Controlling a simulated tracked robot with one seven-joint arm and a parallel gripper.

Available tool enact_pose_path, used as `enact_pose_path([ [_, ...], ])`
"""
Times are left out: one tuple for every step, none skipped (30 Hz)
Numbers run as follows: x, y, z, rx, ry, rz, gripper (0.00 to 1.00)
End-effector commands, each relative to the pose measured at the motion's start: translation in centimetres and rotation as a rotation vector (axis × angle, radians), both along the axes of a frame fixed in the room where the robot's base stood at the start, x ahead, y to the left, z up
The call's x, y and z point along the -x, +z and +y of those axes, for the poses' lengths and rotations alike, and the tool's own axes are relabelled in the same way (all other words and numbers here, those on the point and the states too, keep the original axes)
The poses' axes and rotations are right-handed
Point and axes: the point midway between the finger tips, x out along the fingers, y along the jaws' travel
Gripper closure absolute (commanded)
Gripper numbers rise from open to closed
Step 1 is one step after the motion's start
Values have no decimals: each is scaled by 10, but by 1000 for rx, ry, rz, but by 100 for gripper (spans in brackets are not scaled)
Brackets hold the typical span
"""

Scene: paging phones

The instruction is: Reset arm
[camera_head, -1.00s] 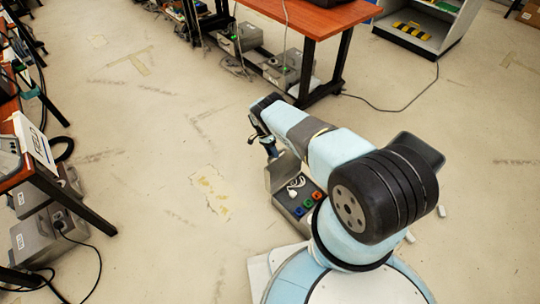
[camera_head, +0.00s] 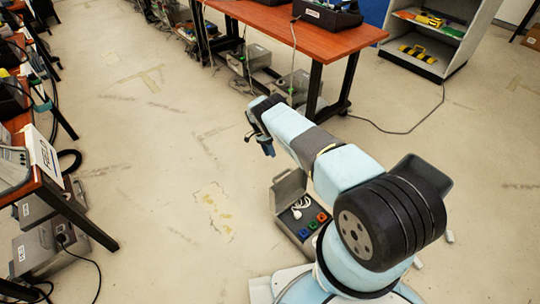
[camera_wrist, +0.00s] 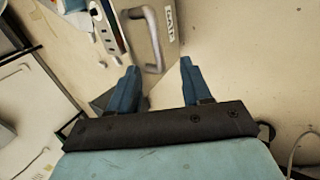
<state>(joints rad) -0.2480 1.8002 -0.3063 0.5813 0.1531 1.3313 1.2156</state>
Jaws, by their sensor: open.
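My gripper (camera_head: 262,142) is at the far end of my pale blue arm, raised above the floor. In the wrist view my gripper (camera_wrist: 158,82) shows two blue fingers spread apart with nothing between them. Beyond the fingertips is a grey case with a handle (camera_wrist: 155,40); the fingers look apart from it, but the distance is hard to judge.
An open grey case (camera_head: 290,188) with a white cable and coloured blocks sits beside my base. An orange table (camera_head: 285,28) stands ahead, a shelf (camera_head: 440,50) at the upper right, another table with equipment (camera_head: 20,185) at left. The middle floor is clear.

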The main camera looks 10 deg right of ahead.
Motion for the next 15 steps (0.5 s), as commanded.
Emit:
enact_pose_path([
  [0,0,0,0,0,0,52],
  [0,0,0,0,0,0,52],
  [0,0,0,0,0,0,52],
  [0,0,0,0,0,0,52],
  [0,0,0,0,0,0,52],
  [0,0,0,0,0,0,52],
  [0,0,0,0,0,0,52],
  [0,0,0,0,0,0,52],
  [0,0,0,0,0,0,52],
  [0,0,0,0,0,0,52],
  [0,0,0,0,0,0,52],
  [0,1,0,0,0,-1,52],
  [-1,2,0,-1,0,-2,52],
  [-2,4,0,-2,1,-3,52],
  [-5,8,-1,-6,1,-6,52],
])
